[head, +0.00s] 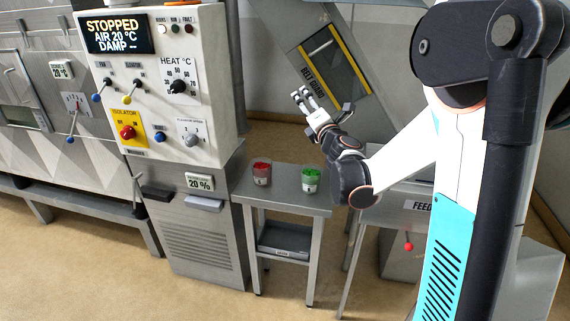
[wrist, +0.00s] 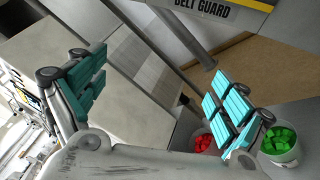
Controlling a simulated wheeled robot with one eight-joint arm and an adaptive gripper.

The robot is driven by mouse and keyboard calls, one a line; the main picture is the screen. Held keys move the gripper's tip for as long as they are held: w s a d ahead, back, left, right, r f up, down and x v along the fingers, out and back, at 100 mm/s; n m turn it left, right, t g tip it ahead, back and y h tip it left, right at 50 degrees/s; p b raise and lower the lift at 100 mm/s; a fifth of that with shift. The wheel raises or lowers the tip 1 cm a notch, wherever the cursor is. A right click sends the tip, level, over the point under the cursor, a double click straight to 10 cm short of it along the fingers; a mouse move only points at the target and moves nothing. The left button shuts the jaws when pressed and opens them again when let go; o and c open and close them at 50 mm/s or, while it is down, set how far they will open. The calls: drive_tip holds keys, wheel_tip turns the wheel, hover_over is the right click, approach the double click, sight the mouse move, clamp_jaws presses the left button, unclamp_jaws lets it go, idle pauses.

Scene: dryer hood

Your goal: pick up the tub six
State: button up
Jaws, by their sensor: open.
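Two small tubs stand upright on a small metal table (head: 284,200). One tub (head: 262,175) has red contents, and the other tub (head: 310,181) has green contents and stands to its right. Their labels are too small to read, so I cannot tell which is tub six. My gripper (head: 303,98) is open and empty, raised above and behind the tubs. In the wrist view my gripper (wrist: 158,98) has its teal finger pads wide apart. The red-filled tub (wrist: 203,140) is partly hidden behind the right finger. The green-filled tub (wrist: 280,150) shows right of that finger.
A control cabinet (head: 160,90) with knobs stands left of the table. A sloping belt guard (head: 335,65) rises behind my gripper. A feed unit (head: 405,212) is close on the table's right. A dark tray (head: 285,240) sits on the table's lower shelf.

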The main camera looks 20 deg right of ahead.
wheel_tip(320, 180, down, 6)
drive_tip(key=w+d+f+n+y, duration=0.1)
drive_tip(key=w+d+n+y, duration=0.15)
drive_tip(key=n, duration=0.25)
drive_tip(key=n+g+y, duration=0.1)
drive_tip(key=n+g, duration=0.1)
drive_tip(key=n, duration=0.3)
hover_over(317, 183)
drive_tip(key=a, duration=0.3)
wheel_tip(317, 183, down, 8)
drive_tip(key=d+f+n+g, duration=0.1)
drive_tip(key=f, duration=0.4)
drive_tip(key=s+d+f+n+g, duration=0.1)
drive_tip(key=f+n, duration=0.1)
drive_tip(key=f, duration=0.4)
drive_tip(key=s+d+f+n+g+y, duration=0.1)
drive_tip(key=f+n, duration=0.1)
drive_tip(key=f, duration=0.3)
drive_tip(key=shift+s+d+f, duration=0.25)
drive_tip(key=shift+d+f, duration=0.05)
drive_tip(key=shift+x, duration=0.8)
drive_tip(key=b+x, duration=0.2)
drive_tip(key=x, duration=0.3)
drive_tip(key=shift+w+a+f, duration=0.1)
drive_tip(key=shift+w+f, duration=0.05)
drive_tip(key=shift+w, duration=0.15)
drive_tip(key=shift+c, duration=0.2)
drive_tip(key=c, duration=1.4)
